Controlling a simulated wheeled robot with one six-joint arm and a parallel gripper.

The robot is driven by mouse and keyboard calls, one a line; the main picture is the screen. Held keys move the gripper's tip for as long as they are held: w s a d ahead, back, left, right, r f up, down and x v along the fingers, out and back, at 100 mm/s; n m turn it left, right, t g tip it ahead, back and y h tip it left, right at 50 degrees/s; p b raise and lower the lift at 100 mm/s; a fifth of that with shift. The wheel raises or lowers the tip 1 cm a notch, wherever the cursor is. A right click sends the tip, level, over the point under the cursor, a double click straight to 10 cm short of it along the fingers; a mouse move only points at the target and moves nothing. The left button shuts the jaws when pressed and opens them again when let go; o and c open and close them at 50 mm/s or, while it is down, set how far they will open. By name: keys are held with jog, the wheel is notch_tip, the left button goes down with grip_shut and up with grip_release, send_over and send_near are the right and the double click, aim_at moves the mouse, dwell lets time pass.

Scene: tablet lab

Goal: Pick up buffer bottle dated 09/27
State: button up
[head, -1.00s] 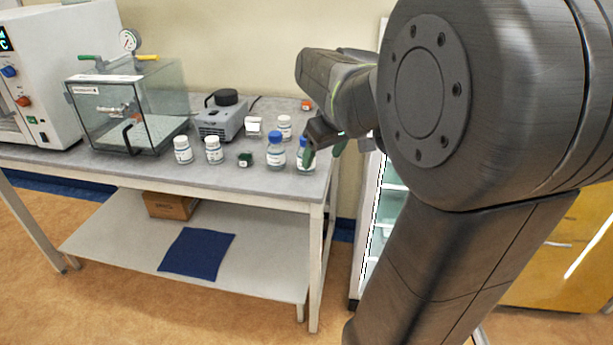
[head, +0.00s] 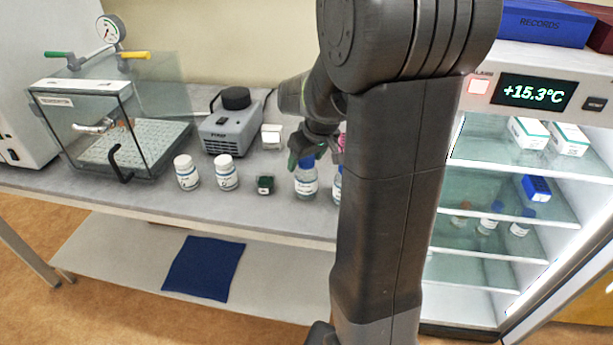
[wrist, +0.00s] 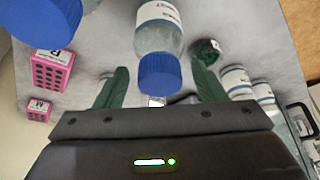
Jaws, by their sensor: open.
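A clear bottle with a blue cap and white label (head: 306,181) stands upright near the bench's front edge. In the wrist view its blue cap (wrist: 164,76) lies between my fingers, with the label beyond. The date is too small to read. A second blue-capped bottle (head: 337,186) stands just right of it, partly hidden by my arm; in the wrist view its blue cap (wrist: 45,18) is at the upper left. My gripper (head: 309,155) is open, with green fingers around the first bottle's cap; contact cannot be told.
Pink racks (wrist: 50,69) (wrist: 38,108) show in the wrist view. An open lit fridge (head: 500,235) is at the right.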

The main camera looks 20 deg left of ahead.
grip_shut()
jog(key=shift+r, duration=0.1)
dwell(0.3)
